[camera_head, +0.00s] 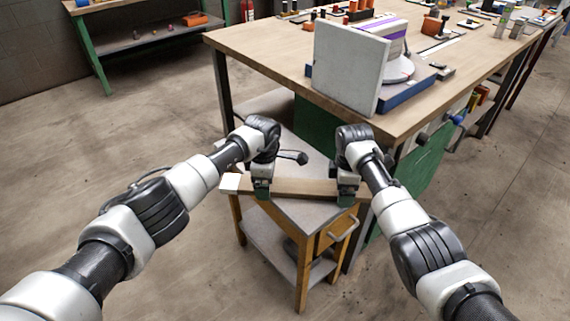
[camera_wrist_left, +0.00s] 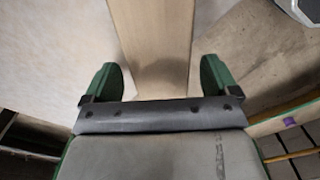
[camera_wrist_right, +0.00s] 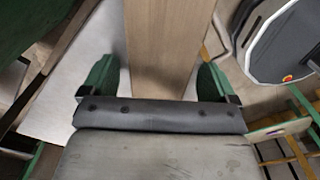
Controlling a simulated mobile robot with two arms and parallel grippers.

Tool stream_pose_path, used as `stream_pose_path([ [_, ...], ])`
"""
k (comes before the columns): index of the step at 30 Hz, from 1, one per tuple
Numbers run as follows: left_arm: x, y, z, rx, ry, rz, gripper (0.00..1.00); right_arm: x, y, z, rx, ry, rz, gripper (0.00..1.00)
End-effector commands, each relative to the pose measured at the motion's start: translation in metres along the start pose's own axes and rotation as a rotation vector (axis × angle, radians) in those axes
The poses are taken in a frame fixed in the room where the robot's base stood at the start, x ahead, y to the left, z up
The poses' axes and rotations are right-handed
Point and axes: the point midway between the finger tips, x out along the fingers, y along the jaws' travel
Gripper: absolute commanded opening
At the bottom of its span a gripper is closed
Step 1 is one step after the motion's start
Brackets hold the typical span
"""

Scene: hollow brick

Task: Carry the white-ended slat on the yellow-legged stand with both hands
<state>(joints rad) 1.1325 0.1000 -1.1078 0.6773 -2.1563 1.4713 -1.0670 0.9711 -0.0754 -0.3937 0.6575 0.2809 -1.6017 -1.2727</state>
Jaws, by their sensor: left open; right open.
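The wooden slat (camera_head: 303,187) lies across the grey top of the yellow-legged stand (camera_head: 308,214). Its white end (camera_head: 230,183) sticks out past the stand's left edge; the other end is partly hidden by my right gripper. My left gripper (camera_head: 262,192) is over the slat near the white end, open, its green fingers on either side of the wood (camera_wrist_left: 152,45) in the left wrist view. My right gripper (camera_head: 346,195) is over the slat's right part, open, with its fingers likewise on either side of the wood (camera_wrist_right: 165,50) in the right wrist view.
A large workbench (camera_head: 270,50) stands right behind the stand, holding a white panel (camera_head: 349,66) on a blue base. A handle (camera_head: 341,232) projects from the stand's front. A green-legged bench (camera_head: 150,38) is at the back left. The floor to the left is clear.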

Motion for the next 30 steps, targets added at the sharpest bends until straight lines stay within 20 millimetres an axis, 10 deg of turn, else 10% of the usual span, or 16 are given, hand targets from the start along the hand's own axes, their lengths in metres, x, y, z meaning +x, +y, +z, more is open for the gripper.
stream_pose_path([
  [16, -0.1, 0.001, -0.001, -0.001, 0.002, 0.004, 0.89, 0.0, 0.0, 0.0, 0.0, 0.0, 0.0, 0.89],
  [30, -0.118, 0.0, -0.001, -0.001, 0.002, 0.0, 0.89, -0.041, 0.001, 0.0, 0.0, 0.002, 0.005, 0.89],
])
